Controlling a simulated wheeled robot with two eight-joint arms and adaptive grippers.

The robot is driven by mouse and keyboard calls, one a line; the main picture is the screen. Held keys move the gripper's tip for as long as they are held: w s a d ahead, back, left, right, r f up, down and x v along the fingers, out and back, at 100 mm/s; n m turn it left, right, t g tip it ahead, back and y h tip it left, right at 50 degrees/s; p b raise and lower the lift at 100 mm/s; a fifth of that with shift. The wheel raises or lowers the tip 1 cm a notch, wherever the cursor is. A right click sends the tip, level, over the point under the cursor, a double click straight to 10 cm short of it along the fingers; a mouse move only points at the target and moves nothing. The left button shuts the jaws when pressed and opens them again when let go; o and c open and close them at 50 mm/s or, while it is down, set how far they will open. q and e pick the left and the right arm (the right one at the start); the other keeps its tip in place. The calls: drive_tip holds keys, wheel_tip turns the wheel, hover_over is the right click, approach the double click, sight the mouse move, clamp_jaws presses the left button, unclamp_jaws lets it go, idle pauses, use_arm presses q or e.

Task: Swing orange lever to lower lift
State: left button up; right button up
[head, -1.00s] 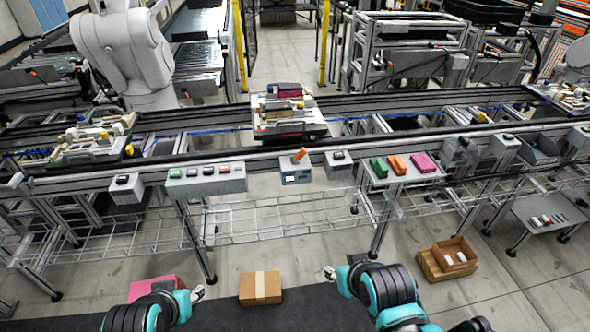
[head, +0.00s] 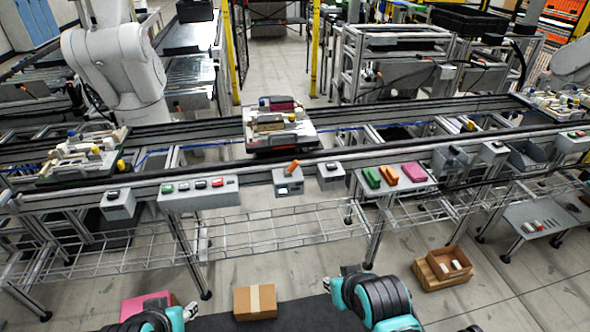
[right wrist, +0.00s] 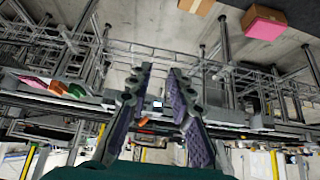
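The orange lever (head: 292,167) is a short handle tilted up to the right on a grey control box (head: 288,185) with a small screen, on the front rail. Behind it, a loaded pallet (head: 280,140) sits raised on the conveyor, apparently on the lift, whose mechanism is hidden. My right gripper (head: 328,285) is low in front of the line, well apart from the lever. In the right wrist view its fingers (right wrist: 163,80) are spread and empty, with the orange lever (right wrist: 143,121) farther off between them. My left gripper (head: 190,311) is at the lower left, too small to read.
A button panel (head: 198,193) is left of the lever box, and another small box (head: 331,175) is right of it. Green, orange and pink blocks (head: 388,177) lie farther right. A wire shelf (head: 270,228) runs below. A cardboard box (head: 255,301) is on the floor.

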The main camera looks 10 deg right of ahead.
drive_tip(key=w+a+r+t+y, duration=0.1)
drive_tip(key=w+a+r, duration=0.1)
drive_tip(key=w, duration=0.1)
drive_tip(key=w+a+r+m+t+y, duration=0.1)
drive_tip(key=w+a+r, duration=0.1)
drive_tip(key=w, duration=0.1)
drive_tip(key=w+a+r+m+y+p, duration=0.1)
drive_tip(key=w+a+r, duration=0.1)
drive_tip(key=w, duration=0.2)
drive_tip(key=shift+a+r+t, duration=0.2)
drive_tip(key=shift+a+t, duration=0.1)
drive_tip(key=shift+t, duration=0.1)
clamp_jaws()
drive_tip(key=w+a+r+m+t+p, duration=0.1)
drive_tip(key=w+r+m+t, duration=0.3)
drive_tip(key=w, duration=0.5)
drive_tip(key=w+a+r+m+t+p, duration=0.1)
drive_tip(key=w+a+r+m+t, duration=0.15)
drive_tip(key=w+r+m, duration=0.45)
drive_tip(key=w+d+f+m+t+h+p, duration=0.2)
drive_tip(key=w+d+f+m+h, duration=0.25)
drive_tip(key=w+f+m, duration=0.4)
drive_tip(key=d+f+m+g+h, duration=0.3)
drive_tip(key=f+m, duration=0.3)
drive_tip(key=f, duration=0.5)
drive_tip(key=shift+w+d+p, duration=0.35)
drive_tip(key=shift+w+d, duration=0.1)
drive_tip(key=shift+d, duration=0.05)
drive_tip(key=shift+m, duration=0.25)
